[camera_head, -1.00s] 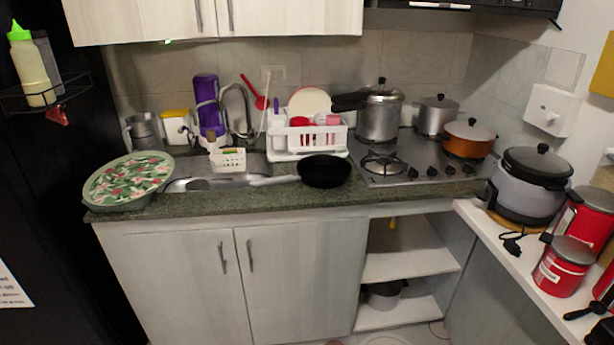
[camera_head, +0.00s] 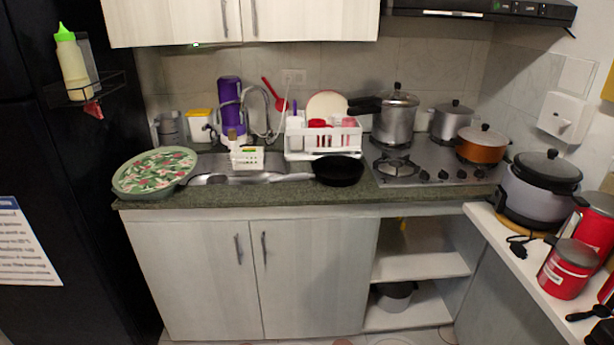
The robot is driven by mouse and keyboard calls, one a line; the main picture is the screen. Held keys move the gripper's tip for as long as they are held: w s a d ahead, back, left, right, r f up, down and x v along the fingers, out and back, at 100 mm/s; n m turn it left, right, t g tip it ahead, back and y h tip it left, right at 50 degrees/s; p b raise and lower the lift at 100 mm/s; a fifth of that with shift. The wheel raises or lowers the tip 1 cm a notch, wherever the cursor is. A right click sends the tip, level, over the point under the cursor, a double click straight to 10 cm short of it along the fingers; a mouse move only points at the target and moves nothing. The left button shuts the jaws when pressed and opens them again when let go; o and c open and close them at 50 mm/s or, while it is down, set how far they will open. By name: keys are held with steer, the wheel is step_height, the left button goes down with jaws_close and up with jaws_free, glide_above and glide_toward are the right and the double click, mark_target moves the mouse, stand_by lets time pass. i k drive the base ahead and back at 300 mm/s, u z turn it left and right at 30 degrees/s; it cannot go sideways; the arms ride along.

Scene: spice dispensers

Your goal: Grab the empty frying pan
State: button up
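The pan's inside looks dark and empty. My gripper is not in the camera view, so its state and its place relative to the pan are hidden.
A sink (camera_head: 230,172) and a floral tray (camera_head: 155,172) lie left of the pan. A white dish rack (camera_head: 322,137) stands behind it. The stove (camera_head: 425,170) with several pots is at right. Cabinet doors (camera_head: 250,280) are below. A black fridge (camera_head: 60,180) stands left.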

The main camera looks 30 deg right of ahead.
mark_target(336, 171)
steer(key=z, duration=0.3)
steer(key=k, duration=0.2)
steer(key=u, duration=1.45)
steer(key=i, duration=0.55)
steer(key=u, duration=0.3)
